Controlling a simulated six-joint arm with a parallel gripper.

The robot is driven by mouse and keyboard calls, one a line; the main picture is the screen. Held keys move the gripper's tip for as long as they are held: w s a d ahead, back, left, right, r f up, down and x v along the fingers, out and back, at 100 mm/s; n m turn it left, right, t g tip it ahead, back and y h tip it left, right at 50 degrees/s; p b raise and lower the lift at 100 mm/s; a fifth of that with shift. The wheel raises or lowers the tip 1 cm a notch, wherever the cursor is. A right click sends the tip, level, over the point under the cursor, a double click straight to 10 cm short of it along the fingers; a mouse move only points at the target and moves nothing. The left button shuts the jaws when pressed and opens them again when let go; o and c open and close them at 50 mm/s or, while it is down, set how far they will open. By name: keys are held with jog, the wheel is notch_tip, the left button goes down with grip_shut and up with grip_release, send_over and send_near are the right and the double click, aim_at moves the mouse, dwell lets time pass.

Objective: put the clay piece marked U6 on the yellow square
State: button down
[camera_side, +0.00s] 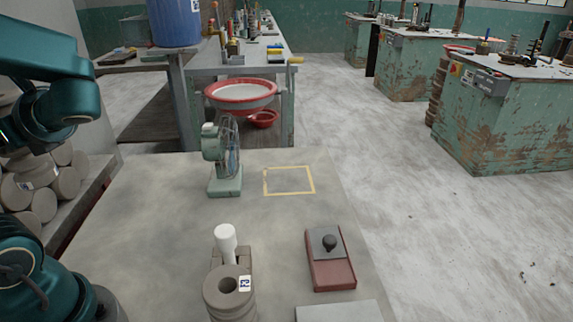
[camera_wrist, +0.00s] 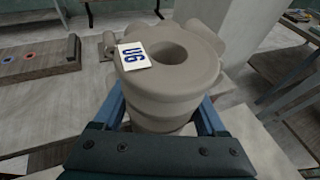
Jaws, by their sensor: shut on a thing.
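The clay piece marked U6 (camera_wrist: 168,84) is a grey, thick ring-like lump with a round hole and a white tag with blue letters. In the wrist view it sits between the blue fingers of my gripper (camera_wrist: 162,108), which is shut on it; its underside is partly hidden. The yellow square (camera_side: 289,193) is a thin outline on the grey table in the side view, and nothing stands in it. My gripper and the U6 piece cannot be made out in the side view.
A green fan (camera_side: 222,158) stands just left of the square. In front are another tagged clay piece (camera_side: 218,302), a white-handled tool (camera_side: 226,240) and a red block with a dark knob (camera_side: 331,270). A shelf of clay rolls (camera_side: 42,178) is at the left.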

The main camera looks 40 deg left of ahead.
notch_tip(320, 180, up, 3)
jog(key=shift+r, duration=0.2)
jog(key=shift+w+r, duration=0.2)
jog(key=shift+r, duration=0.05)
jog(key=w+f+m+t+y, duration=0.1)
jog(key=w+m+t, duration=0.35)
jog(key=w, duration=0.75)
jog(key=r+m+t+h, duration=0.1)
jog(key=m+t+h, duration=0.8)
jog(key=m+t, duration=0.5)
send_over(291, 174)
notch_tip(291, 174, down, 22)
jog(key=shift+r, duration=0.15)
